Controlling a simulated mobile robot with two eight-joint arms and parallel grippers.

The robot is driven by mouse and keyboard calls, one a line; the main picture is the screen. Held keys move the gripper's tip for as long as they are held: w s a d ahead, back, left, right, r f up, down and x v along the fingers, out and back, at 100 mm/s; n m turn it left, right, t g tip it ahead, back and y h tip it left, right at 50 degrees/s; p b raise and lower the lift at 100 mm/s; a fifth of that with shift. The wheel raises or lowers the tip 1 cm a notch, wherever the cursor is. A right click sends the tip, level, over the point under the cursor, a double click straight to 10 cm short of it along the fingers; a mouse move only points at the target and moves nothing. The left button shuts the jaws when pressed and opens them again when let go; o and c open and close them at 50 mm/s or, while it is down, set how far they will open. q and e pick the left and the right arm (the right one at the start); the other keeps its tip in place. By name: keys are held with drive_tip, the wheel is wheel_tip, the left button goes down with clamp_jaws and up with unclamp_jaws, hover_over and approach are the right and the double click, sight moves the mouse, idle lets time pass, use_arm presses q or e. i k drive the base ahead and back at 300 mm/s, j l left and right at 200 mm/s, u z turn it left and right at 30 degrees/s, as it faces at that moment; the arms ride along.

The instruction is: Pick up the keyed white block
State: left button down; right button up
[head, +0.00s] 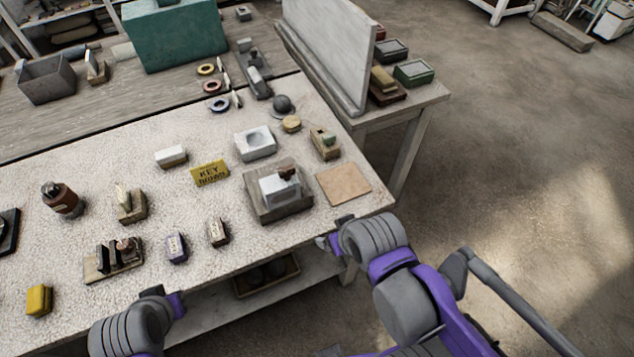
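A white block (281,190) with a brown piece at its upper right sits in a grey square tray (265,216) near the table's right front. Another white block (255,146) with a round hollow in its top stands behind it. A yellow sign (210,173), apparently reading KEY and a blurred second word, lies to their left. I cannot tell for certain which block is the keyed one. My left gripper (162,298) is at the front edge, lower left. My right gripper (334,232) is by the front right corner, near the tray. Neither visibly touches a block; finger openings are unclear.
A smaller white-topped block (171,156) stands left of the sign. A tan square board (343,185) lies right of the tray. Small blocks (217,232) stand along the front. A tall grey slab (325,50) rises behind right. A lower shelf holds a dark crate (266,275).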

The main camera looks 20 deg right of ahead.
sight(276, 192)
drive_tip(key=l+u, duration=0.2)
drive_tip(key=u, duration=0.15)
drive_tip(key=k+l+u, duration=0.1)
drive_tip(key=u, duration=0.3)
drive_tip(key=l+u, duration=0.35)
drive_tip(key=k+j, duration=0.05)
drive_tip(key=j, duration=0.05)
